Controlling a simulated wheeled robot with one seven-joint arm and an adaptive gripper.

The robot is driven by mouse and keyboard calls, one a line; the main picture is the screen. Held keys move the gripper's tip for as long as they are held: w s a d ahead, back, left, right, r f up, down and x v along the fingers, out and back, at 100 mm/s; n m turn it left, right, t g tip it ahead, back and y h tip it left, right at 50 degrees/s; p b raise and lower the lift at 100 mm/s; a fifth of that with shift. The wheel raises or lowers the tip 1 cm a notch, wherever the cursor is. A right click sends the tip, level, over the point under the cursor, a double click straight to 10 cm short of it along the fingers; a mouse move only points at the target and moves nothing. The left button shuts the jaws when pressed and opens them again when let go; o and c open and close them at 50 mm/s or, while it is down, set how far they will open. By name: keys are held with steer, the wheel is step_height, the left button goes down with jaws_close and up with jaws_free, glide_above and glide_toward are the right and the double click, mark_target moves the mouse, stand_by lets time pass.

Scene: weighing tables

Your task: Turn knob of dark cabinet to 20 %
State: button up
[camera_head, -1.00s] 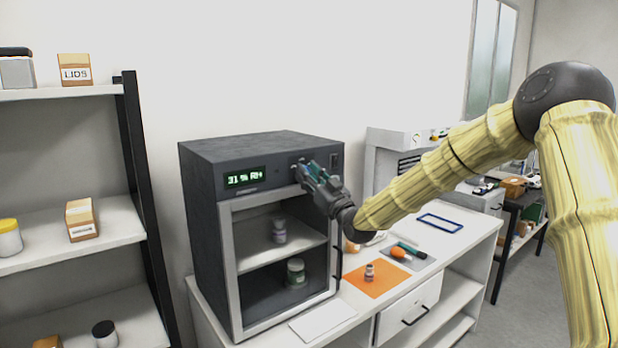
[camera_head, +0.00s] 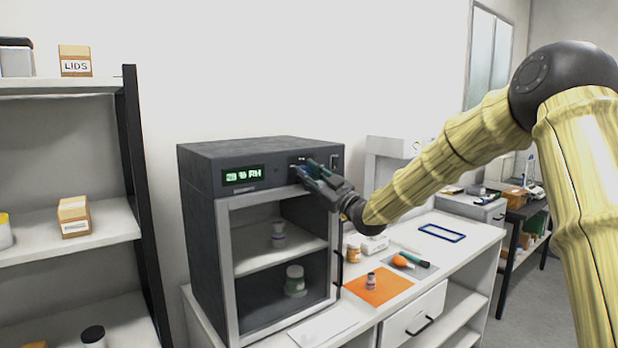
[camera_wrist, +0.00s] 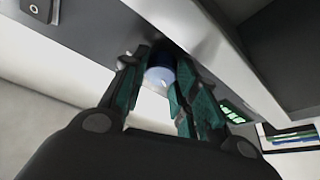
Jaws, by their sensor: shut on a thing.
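The dark cabinet (camera_head: 262,150) stands on the white bench. Its display (camera_head: 243,175) glows green and seems to read a value followed by "RH"; the digits are blurred. My gripper (camera_head: 302,170) is at the top front panel, right of the display. In the wrist view its two green-lined fingers (camera_wrist: 160,85) are shut around the round knob (camera_wrist: 160,76), which has a bluish side and a pale face with a small mark. In the head view the fingers mostly hide the knob.
Below the panel, the cabinet's framed front shows a shelf with a small jar (camera_head: 278,235) and a larger jar (camera_head: 295,280) beneath. An orange mat (camera_head: 395,285) with a small bottle (camera_head: 371,281) lies on the bench to the right. A shelf rack (camera_head: 135,200) stands left.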

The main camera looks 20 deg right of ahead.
steer(key=o, duration=1)
steer(key=shift+s+d, duration=0.1)
steer(key=v, duration=1.2)
